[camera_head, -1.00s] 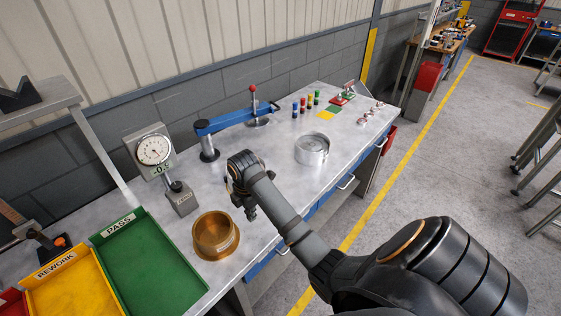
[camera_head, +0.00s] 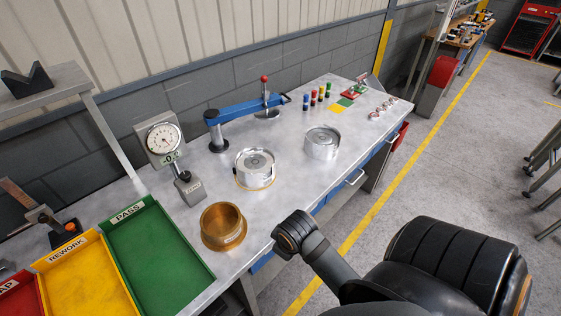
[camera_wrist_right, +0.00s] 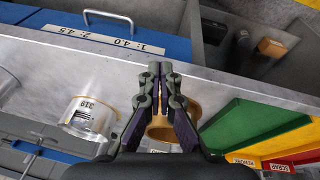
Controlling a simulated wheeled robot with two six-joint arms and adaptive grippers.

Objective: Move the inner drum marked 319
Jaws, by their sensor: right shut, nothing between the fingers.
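The silver drum marked 319 (camera_wrist_right: 88,115) stands upright on the bench, with a gold-coloured edge around its base. In the head view this drum (camera_head: 255,168) stands between the brass cup and a second silver drum (camera_head: 322,143). The second drum shows partly at the left edge of the right wrist view (camera_wrist_right: 6,86). My right gripper (camera_wrist_right: 160,70) is shut and empty, near the bench's front edge and apart from the drum. In the head view my wrist is at the front edge and the fingers are hidden. My left gripper is not in view.
The brass cup (camera_head: 222,226) stands close to my right wrist. Green (camera_head: 155,255) and yellow (camera_head: 85,287) trays lie at left. A dial gauge (camera_head: 162,138) and a blue lever press (camera_head: 245,108) stand at the back. Bench between the drums is clear.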

